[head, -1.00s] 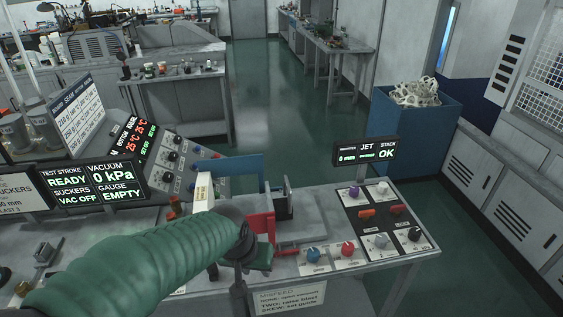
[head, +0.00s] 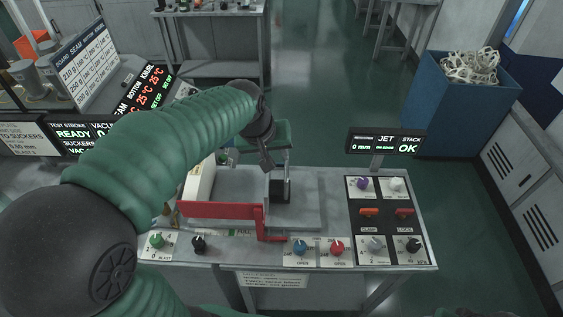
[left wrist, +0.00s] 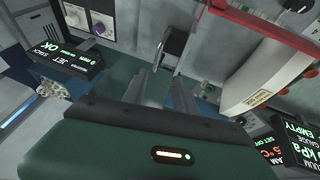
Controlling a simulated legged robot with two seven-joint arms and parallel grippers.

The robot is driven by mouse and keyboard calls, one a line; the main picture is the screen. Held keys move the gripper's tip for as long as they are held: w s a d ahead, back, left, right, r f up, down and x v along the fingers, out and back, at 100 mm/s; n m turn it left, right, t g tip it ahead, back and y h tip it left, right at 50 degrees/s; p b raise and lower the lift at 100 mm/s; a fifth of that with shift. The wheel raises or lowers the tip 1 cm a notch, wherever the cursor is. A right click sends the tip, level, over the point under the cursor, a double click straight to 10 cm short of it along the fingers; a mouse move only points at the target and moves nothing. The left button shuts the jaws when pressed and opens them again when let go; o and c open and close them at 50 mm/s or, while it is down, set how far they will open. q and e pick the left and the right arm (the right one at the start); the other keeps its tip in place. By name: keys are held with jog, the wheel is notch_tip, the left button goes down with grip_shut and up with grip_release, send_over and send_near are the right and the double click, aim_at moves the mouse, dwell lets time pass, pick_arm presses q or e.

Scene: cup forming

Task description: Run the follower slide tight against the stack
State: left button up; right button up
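A pale stack (head: 198,182) stands at the left of the metal bed, behind a red guide bar (head: 215,210); it also shows in the left wrist view (left wrist: 262,78). A dark upright block (head: 281,190), which looks like the follower slide, stands right of the stack with a clear gap between them. It shows in the left wrist view (left wrist: 173,42) too. My left gripper (head: 266,160) points down just behind and above this block, touching nothing that I can make out. Its fingers (left wrist: 152,82) look apart and empty. My right gripper is out of view.
A display (head: 387,142) reads JET 0 mm, STACK OK. A knob and switch panel (head: 388,220) lies at the right, with more knobs (head: 318,247) along the front edge. A blue bin (head: 462,105) stands beyond. My left arm covers part of the left displays.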

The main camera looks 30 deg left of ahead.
aim_at(286, 166)
pick_arm(q)
jog(key=x, duration=0.2)
jog(key=d+x, duration=0.1)
jog(key=x, duration=0.2)
jog(key=w+x, duration=0.1)
jog(key=x, duration=0.2)
jog(key=shift+w+d+r, duration=0.1)
jog(key=shift+d+r, duration=0.05)
jog(key=shift+d, duration=0.15)
jog(key=a+f, duration=0.2)
jog(key=f, duration=0.1)
jog(key=shift+w+a, duration=0.3)
jog(key=shift+w+d, duration=0.25)
jog(key=shift+d, duration=0.45)
jog(key=c, duration=0.4)
jog(key=shift+d, duration=0.2)
grip_shut()
jog(key=shift+s+a+r, duration=0.1)
jog(key=shift+s+a, duration=0.05)
jog(key=shift+a, duration=0.3)
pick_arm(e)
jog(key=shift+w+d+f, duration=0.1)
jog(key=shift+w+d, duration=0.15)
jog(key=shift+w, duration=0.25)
